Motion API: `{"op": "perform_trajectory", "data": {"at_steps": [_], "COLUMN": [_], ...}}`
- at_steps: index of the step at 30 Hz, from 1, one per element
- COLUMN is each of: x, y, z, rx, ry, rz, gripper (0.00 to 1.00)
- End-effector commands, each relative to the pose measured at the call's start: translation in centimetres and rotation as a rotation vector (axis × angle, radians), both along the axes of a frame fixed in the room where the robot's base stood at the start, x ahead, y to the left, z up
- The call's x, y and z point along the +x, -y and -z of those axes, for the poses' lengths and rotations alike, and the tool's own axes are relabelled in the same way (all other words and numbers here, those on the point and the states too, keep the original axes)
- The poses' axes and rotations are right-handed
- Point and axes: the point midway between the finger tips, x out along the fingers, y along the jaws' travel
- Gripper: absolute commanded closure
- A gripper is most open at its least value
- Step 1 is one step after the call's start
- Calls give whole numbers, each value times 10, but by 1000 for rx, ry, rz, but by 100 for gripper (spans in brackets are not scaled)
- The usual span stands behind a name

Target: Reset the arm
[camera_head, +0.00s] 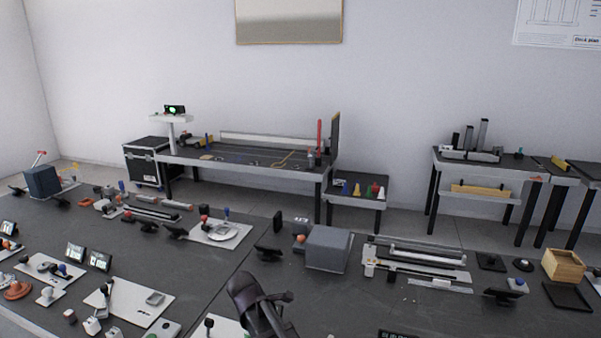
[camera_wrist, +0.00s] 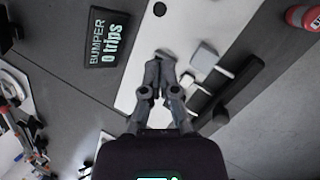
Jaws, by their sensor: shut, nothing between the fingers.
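My gripper (camera_wrist: 165,58) shows in the wrist view with its two grey fingers together and nothing between them. Its fingertips are over a white panel (camera_wrist: 145,40) that carries small grey blocks and a dark round piece; I cannot tell whether they touch it. In the head view, a dark part of my arm shows at the bottom centre, above the dark bench (camera_head: 215,270); the fingertips are not clear there.
A sign reading "BUMPER 0 trips" (camera_wrist: 108,38) lies left of the fingers. A black bar (camera_wrist: 228,95) is close on their right, and a red-topped cylinder (camera_wrist: 303,17) is farther right. A grey box (camera_head: 328,248) and a wooden box (camera_head: 563,265) stand on the bench.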

Motion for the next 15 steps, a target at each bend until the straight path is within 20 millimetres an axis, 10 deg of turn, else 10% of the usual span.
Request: {"op": "perform_trajectory", "data": {"at_steps": [15], "x": [-43], "y": [154], "z": [10], "rx": [246], "ry": [-8], "rz": [807], "gripper": [100]}}
